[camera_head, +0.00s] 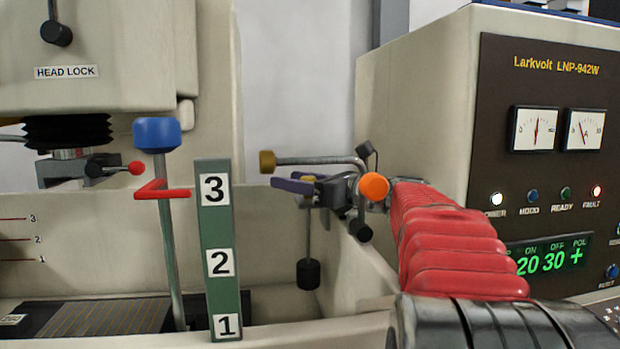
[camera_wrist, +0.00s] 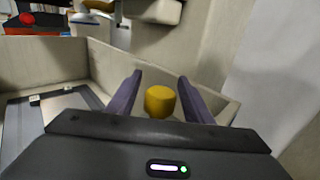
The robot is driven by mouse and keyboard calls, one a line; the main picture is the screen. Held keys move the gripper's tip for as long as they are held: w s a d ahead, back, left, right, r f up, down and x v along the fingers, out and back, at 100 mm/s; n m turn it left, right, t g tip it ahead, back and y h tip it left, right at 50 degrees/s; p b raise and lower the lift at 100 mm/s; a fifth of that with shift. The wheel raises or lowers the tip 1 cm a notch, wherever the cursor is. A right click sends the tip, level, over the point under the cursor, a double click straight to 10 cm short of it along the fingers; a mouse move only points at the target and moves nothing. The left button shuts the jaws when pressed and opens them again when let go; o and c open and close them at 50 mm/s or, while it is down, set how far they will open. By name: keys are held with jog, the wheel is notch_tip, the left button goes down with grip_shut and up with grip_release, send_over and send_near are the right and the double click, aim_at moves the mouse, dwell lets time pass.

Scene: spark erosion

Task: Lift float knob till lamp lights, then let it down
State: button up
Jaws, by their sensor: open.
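The likely float knob is a yellow cylindrical knob (camera_wrist: 160,101), seen in the wrist view between my open fingers and touching neither clearly. In the head view, a thin rod with a black weight (camera_head: 308,274) hangs below my gripper (camera_head: 299,183) inside the tank; the knob itself is mostly hidden by the purple fingers. My gripper (camera_wrist: 160,77) also shows in the wrist view, fingers apart.
A bent pipe with a brass end (camera_head: 267,162) and an orange round piece (camera_head: 374,187) lie close to my gripper. To the left stand a blue-topped rod (camera_head: 156,134) with a red pointer and a green scale (camera_head: 218,235) numbered 1 to 3. Tank walls (camera_wrist: 112,68) surround the knob.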

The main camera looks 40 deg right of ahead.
jog(key=shift+c, duration=0.5)
jog(key=c, duration=0.7)
jog(key=shift+r, duration=1.3)
jog(key=shift+f, duration=1.25)
dwell(1.1)
jog(key=o, duration=0.8)
jog(key=shift+s, duration=0.15)
jog(key=v, duration=1.3)
jog(key=shift+s+d, duration=0.2)
jog(key=shift+s, duration=0.05)
dwell(0.8)
